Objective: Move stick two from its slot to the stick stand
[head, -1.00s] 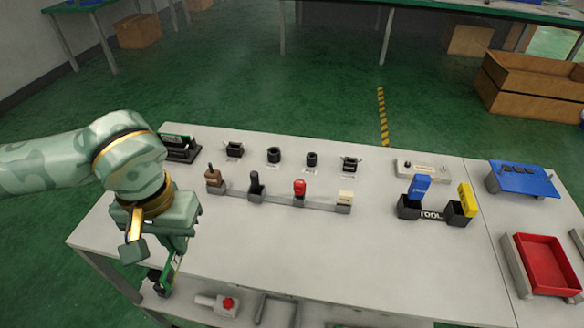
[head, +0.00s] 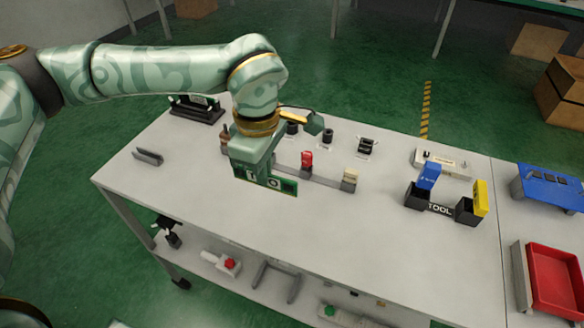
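A row of handled sticks stands in a grey rail (head: 326,181) on the white table. A brown stick (head: 225,136) is at its left end, a red stick (head: 307,158) is right of the middle, and a cream stick (head: 350,176) is at the right end. The black stick's place, second from the left, is hidden behind my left gripper. My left gripper (head: 266,184) is over the rail's left part, with a green panel at its lower end; its finger opening and anything between the fingers cannot be made out. No fixture is clearly identifiable as the stick stand. My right gripper is out of view.
Black fixtures (head: 366,146) stand behind the rail. A small grey bracket (head: 148,156) is at the left. A black TOOL holder (head: 440,209) with blue and yellow pieces is at the right, near a red tray (head: 555,280). The table front is clear.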

